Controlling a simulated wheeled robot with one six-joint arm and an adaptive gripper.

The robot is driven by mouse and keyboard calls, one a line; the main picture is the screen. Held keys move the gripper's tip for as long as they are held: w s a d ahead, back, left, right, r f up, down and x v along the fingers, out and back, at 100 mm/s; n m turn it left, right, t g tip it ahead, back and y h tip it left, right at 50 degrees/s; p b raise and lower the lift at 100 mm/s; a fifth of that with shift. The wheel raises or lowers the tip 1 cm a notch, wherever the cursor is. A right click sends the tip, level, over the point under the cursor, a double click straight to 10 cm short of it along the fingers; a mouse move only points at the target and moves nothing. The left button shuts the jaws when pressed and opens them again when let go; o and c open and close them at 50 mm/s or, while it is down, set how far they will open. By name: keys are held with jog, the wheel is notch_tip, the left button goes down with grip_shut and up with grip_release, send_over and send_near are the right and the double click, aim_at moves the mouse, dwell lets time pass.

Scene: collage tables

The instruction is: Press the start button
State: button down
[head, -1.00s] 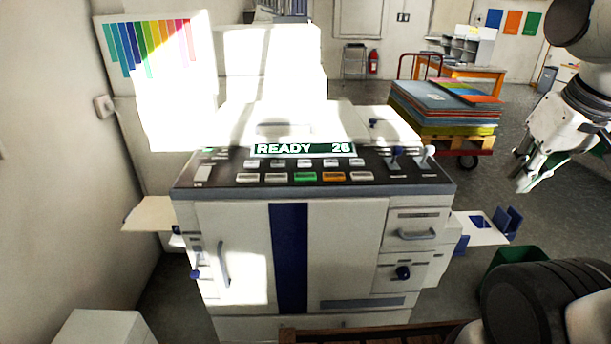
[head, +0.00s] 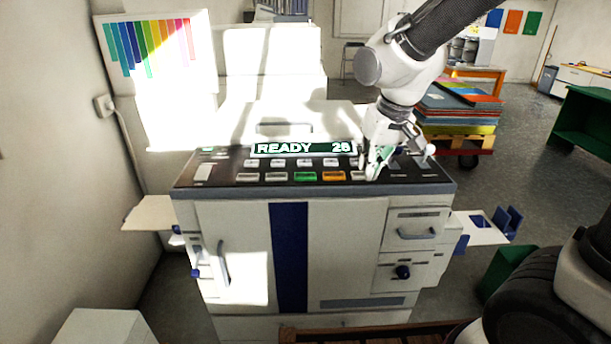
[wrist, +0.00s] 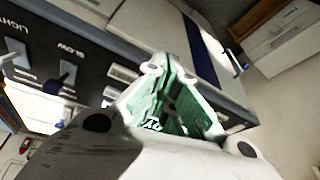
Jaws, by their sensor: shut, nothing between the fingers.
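A green button (head: 305,176), the only green one and likely the start button, sits in the front row. An orange button (head: 334,176) is just right of it. My gripper (head: 371,174) is shut and empty over the right part of the panel, right of the green button. I cannot tell whether it touches the panel. In the wrist view my gripper (wrist: 160,68) hides part of the panel, and I cannot make out the green button.
Two levers stand at the panel's right; one blue lever (wrist: 66,76) shows near the word SLOW in the wrist view. A side tray (head: 480,228) juts out at the right. A cart with stacked boards (head: 455,110) stands behind right. A wall (head: 50,150) is close on the left.

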jog(key=m+t+y, duration=0.2)
send_near(309, 174)
jog(key=shift+w+r, duration=0.2)
jog(key=shift+w, duration=0.05)
jog(key=w+a+r+m+t+y, duration=0.1)
jog(key=w+a+r+m+t, duration=0.1)
jog(key=w+a+r+m, duration=0.1)
jog(key=shift+w+r+y, duration=0.4)
jog(key=shift+w+r, duration=0.05)
jog(key=shift+r, duration=0.3)
jog(key=shift+a+f, duration=0.1)
jog(key=shift+f, duration=4.35)
jog(key=shift+f, duration=0.1)
jog(key=shift+f, duration=0.3)
